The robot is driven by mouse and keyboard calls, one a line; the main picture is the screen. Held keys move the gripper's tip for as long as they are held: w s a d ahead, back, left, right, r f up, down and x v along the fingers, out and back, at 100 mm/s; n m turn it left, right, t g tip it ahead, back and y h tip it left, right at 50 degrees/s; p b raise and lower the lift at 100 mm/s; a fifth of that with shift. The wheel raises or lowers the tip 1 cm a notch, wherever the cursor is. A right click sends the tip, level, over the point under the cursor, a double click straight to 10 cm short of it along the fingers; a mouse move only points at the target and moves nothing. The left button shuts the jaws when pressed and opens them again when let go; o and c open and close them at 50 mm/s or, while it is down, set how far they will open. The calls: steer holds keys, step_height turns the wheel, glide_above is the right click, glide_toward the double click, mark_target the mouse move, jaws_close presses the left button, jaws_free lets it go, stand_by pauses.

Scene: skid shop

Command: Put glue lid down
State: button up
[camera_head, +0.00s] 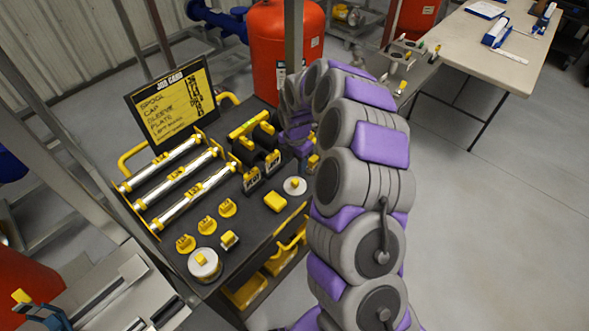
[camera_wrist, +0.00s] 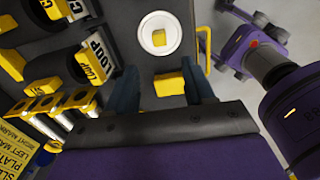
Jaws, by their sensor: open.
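A white round lid (camera_head: 294,186) with a yellow knob lies flat on the dark bench top, near its right edge. It also shows in the wrist view (camera_wrist: 146,42), beyond my fingertips. My gripper (camera_wrist: 160,68) is open, with its two blue fingers apart. A yellow block (camera_wrist: 168,83) shows between the fingers in the wrist view, and no grip on it shows. In the head view, my arm hides the gripper's fingers. A white round pot (camera_head: 205,272) with a yellow knob on top stands at the bench's front left corner.
Silver tubes (camera_head: 182,172) lie in a yellow rack at left, below a job card board (camera_head: 172,100). Several yellow pieces (camera_head: 207,225) stand in front. Black cylinders with yellow labels (camera_wrist: 80,70) sit left of my gripper. A red tank (camera_head: 275,50) stands behind the bench.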

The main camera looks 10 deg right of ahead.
steer(key=s+a+r+m, duration=0.3)
steer(key=s+r+m, duration=0.7)
steer(key=s+r, duration=0.75)
steer(key=s+d+r+m+g, duration=0.1)
steer(key=s+m, duration=0.6)
steer(key=s, duration=0.5)
steer(key=s+d+r+m+g, duration=0.1)
steer(key=s+d+m, duration=0.1)
steer(key=s+m, duration=0.5)
steer(key=s, duration=0.5)
steer(key=shift+s+m, duration=0.15)
steer(key=shift+m, duration=0.25)
